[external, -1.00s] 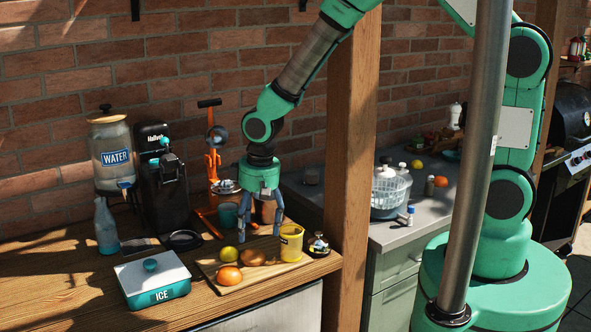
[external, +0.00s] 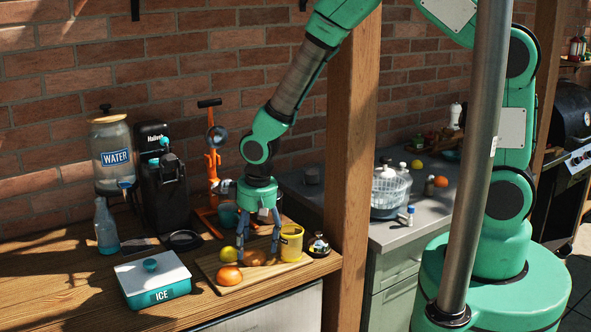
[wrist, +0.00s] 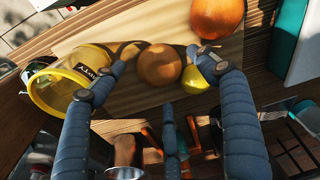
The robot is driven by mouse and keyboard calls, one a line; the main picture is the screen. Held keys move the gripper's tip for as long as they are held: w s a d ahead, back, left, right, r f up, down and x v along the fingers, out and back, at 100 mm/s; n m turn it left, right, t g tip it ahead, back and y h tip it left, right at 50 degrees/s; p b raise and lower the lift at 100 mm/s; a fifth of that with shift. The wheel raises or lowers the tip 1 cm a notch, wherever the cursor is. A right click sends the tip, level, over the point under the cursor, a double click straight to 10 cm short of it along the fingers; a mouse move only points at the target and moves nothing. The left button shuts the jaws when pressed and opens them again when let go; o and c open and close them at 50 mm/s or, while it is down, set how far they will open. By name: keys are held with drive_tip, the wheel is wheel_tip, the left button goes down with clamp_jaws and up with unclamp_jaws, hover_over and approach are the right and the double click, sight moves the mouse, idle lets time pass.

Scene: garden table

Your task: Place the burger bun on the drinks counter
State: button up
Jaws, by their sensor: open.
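The burger bun (external: 254,259) is brown and round and sits on a wooden board (external: 222,287) on the wooden drinks counter (external: 60,290). In the wrist view the bun (wrist: 159,66) lies between a yellow cup and a yellow-green lemon. My gripper (external: 258,250) is open and low over the board, with its fingers on either side of the bun. In the wrist view my gripper (wrist: 158,61) has one fingertip at the cup side and one by the lemon. I cannot tell whether either touches the bun.
A yellow cup (external: 291,243), a lemon (external: 228,252) and an orange (external: 229,275) crowd the board. An ice box (external: 152,277), a water dispenser (external: 113,155), a blue bottle (external: 106,227) and an orange press (external: 211,165) stand around. The counter's front left is clear.

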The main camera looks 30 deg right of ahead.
sight(253, 252)
drive_tip(key=shift+w+f, duration=0.2)
drive_tip(key=shift+f, duration=1.05)
drive_tip(key=shift+c, duration=0.2)
drive_tip(key=c, duration=1.1)
drive_tip(key=shift+r, duration=0.1)
wheel_tip(253, 252, up, 18)
drive_tip(key=shift+f+p, duration=0.1)
drive_tip(key=shift+p, duration=0.2)
